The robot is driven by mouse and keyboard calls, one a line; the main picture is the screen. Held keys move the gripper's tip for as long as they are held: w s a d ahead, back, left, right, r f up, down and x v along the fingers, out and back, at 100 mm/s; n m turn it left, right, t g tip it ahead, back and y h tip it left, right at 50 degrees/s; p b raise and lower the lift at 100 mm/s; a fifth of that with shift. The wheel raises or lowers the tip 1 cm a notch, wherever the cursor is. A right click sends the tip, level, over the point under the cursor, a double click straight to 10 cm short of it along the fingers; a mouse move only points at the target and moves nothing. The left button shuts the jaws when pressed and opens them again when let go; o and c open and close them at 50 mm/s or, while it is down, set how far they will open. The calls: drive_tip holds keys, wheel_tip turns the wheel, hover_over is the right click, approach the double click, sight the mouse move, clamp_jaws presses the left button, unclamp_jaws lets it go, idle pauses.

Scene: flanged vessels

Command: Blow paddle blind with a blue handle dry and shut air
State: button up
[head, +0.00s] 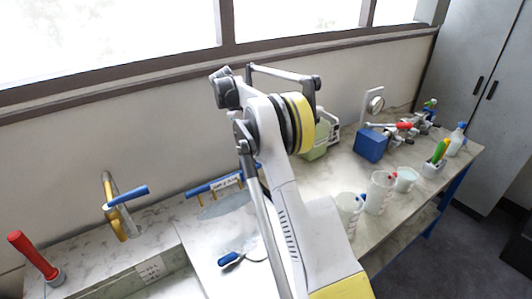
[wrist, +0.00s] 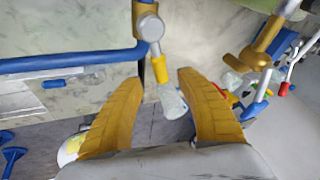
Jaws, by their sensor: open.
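In the head view, a short blue-handled piece with a pale flat end, which looks like the paddle blind (head: 231,259), lies on the bench beside my arm. In the wrist view, my gripper (wrist: 158,76) is open, with its two yellow fingers spread. A lever with a yellow band and grey tip (wrist: 171,101) hangs from a brass fitting on a blue pipe (wrist: 70,63). The lever appears between the fingers, but I cannot tell whether they touch it. It may be the air valve. My gripper cannot be made out in the head view.
A blue-handled brass tap (head: 126,198) and a red handle (head: 34,256) stand at left. A blue rail (head: 213,186) runs behind the blind. A blue box (head: 370,146), beakers (head: 380,192) and bottles crowd the right bench. Another brass fitting (wrist: 255,50) is right of my fingers.

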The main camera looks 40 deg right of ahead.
drive_tip(key=v, duration=0.6)
idle(0.3)
drive_tip(key=s+a+r+n+t+y+b, duration=0.1)
drive_tip(key=s+a+r+n+t+b, duration=0.2)
drive_tip(key=s+a+n, duration=0.5)
drive_tip(key=s+a+r+n+t+y+b, duration=0.1)
drive_tip(key=s+a+n+t+b, duration=0.25)
drive_tip(key=s+a+n, duration=0.55)
drive_tip(key=s+a+f+n+t+y+b, duration=0.1)
drive_tip(key=s+a+f+n+t+b, duration=0.1)
drive_tip(key=s+f+n, duration=0.5)
drive_tip(key=s+a+f+n+t+y+b, duration=0.1)
drive_tip(key=s+a+f+n+t+b, duration=0.1)
drive_tip(key=s+a+f+n+b, duration=0.2)
drive_tip(key=s+a+f+n, duration=0.3)
drive_tip(key=s+f+n, duration=0.1)
drive_tip(key=s+n, duration=0.1)
drive_tip(key=shift+a, duration=0.2)
